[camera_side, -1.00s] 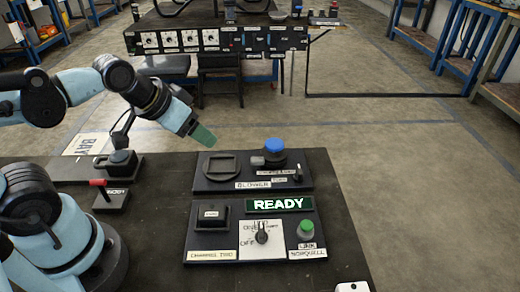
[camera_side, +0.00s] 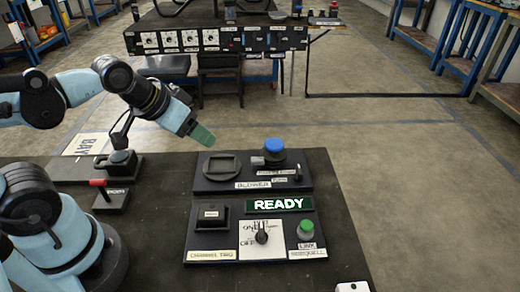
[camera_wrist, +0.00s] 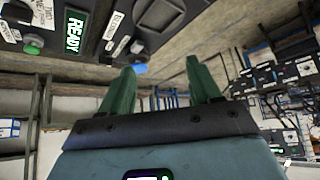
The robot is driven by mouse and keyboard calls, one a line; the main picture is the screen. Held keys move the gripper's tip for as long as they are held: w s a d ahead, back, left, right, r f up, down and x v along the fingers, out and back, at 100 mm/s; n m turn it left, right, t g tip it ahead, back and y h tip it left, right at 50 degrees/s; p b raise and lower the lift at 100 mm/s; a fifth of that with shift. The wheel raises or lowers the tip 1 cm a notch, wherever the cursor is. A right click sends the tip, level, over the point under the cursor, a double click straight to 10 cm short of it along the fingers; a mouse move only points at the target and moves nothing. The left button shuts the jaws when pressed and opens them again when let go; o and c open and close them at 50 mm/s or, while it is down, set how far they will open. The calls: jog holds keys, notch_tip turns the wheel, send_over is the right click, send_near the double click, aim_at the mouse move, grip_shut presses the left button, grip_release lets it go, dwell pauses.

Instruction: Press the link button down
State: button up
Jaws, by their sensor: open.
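The link button is a green round button (camera_side: 305,228) at the right end of the front panel. It stands on a dark base above a white label reading "LINK". It also shows at the upper left of the wrist view (camera_wrist: 33,42). My gripper (camera_side: 203,134) is in the air behind and to the left of the panels, well apart from the button. In the wrist view its two green fingers (camera_wrist: 160,85) are spread with nothing between them.
A red-handled lever (camera_side: 98,183) stands at the left. Open air surrounds my gripper.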

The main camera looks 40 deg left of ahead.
jog(key=shift+w+d+r, duration=0.2)
jog(key=shift+d, duration=0.05)
jog(key=c, duration=0.4)
jog(key=d, duration=0.1)
jog(key=w+d+r+m+g, duration=0.1)
jog(key=w+d+r+m, duration=0.1)
jog(key=d, duration=0.1)
jog(key=shift+r+g+h, duration=0.1)
jog(key=shift+g+h, duration=0.2)
jog(key=shift+h, duration=0.1)
grip_shut()
jog(key=w+d+r+m+g, duration=0.2)
jog(key=d+m+g, duration=0.3)
jog(key=d, duration=1.6)
jog(key=shift+w+r+m+g+y, duration=0.2)
jog(key=shift+m+g+y, duration=0.15)
jog(key=shift+m, duration=0.65)
